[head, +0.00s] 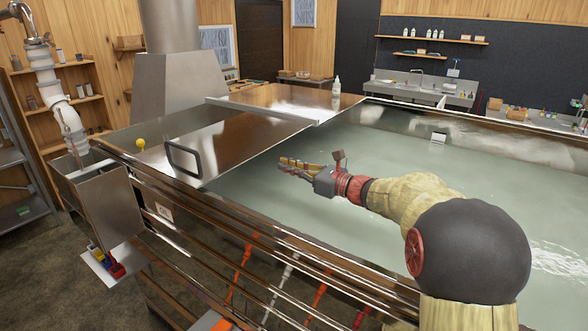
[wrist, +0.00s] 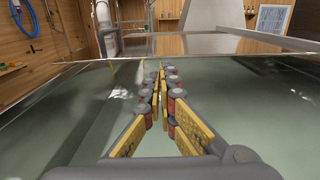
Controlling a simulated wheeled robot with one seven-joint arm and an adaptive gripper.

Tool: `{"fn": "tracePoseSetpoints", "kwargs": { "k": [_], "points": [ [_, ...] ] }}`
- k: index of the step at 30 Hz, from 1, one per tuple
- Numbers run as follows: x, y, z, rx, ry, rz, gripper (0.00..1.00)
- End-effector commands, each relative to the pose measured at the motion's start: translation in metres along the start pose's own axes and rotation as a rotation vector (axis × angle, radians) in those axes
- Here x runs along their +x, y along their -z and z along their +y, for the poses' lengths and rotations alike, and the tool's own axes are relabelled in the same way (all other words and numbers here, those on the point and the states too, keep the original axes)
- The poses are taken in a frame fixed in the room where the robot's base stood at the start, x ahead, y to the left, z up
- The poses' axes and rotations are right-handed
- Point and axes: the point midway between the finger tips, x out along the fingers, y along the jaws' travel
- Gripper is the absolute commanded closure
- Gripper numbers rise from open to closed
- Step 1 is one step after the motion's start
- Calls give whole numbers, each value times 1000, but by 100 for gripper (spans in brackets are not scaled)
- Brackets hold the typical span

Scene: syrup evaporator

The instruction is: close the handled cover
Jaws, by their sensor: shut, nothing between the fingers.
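The handled cover (head: 235,138) is a flat, shiny metal sheet over the left part of the evaporator pan in the head view. Its dark, rectangular loop handle (head: 184,158) stands at its near left end.
The wide pan of pale green liquid (head: 350,160) lies under my arm. Metal rails (head: 250,235) run along its near side. A metal box (head: 100,205) hangs at its left corner. A raised metal bar (head: 262,111) crosses behind the cover. A white bottle (head: 336,88) stands farther back.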

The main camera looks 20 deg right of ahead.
Motion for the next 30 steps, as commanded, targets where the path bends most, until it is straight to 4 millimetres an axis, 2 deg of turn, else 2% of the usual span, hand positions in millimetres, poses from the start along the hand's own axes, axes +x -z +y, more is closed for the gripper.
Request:
{"fn": "tracePoseSetpoints", "kwargs": {
  "k": [6, 13, 19, 30],
  "points": [
    [45, -1, 2, 0, -4, 1, 100],
    [77, -2, 1, -2, -3, 0, 100],
    [88, -1, 0, -1, -1, 0, 100],
    [89, -1, 1, -2, -1, 0, 100]
  ]
}}
